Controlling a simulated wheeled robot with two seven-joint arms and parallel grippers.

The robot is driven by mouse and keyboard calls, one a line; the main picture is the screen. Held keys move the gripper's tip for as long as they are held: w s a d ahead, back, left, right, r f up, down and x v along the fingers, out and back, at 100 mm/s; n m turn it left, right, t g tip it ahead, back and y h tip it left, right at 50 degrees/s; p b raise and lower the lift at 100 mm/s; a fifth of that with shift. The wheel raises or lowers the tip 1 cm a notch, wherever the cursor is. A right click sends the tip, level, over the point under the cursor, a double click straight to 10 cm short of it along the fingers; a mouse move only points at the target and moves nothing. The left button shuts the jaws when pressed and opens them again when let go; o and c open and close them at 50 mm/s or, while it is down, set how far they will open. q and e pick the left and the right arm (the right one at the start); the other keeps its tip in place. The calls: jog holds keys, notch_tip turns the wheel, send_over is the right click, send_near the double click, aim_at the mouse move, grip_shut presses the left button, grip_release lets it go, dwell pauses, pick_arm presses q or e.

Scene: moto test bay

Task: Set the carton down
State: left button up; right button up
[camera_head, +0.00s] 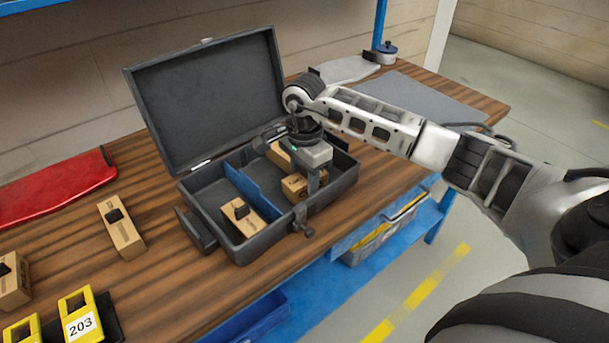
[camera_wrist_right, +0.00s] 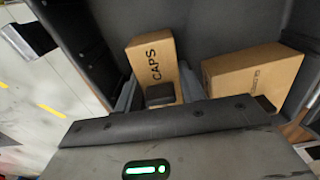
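A tan carton marked CAPS (camera_wrist_right: 153,60), with a dark knob (camera_wrist_right: 160,95), sits in the right compartment of the open dark case (camera_head: 252,247). In the head view this carton (camera_head: 294,188) is partly hidden by my right gripper (camera_head: 309,190). The gripper points down over it. In the wrist view its fingers stand on either side of the knob, with small gaps. A second carton (camera_wrist_right: 252,75) lies beside it, deeper in the same compartment. Another carton (camera_head: 242,214) with a black knob lies left of the blue divider (camera_head: 254,190). My left gripper is not visible.
The raised lid (camera_head: 208,97) stands behind the case. A carton (camera_head: 121,228) and another carton (camera_head: 12,281) stand on the wooden bench left of it, near yellow holders (camera_head: 82,318) marked 203. A red object (camera_head: 55,190) lies farther back. Bare bench lies in front of the case's left side.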

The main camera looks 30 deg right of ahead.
jog(key=o, duration=0.4)
notch_tip(320, 180, up, 12)
jog(key=shift+r+b, duration=0.15)
jog(key=shift+b, duration=0.2)
dwell(0.6)
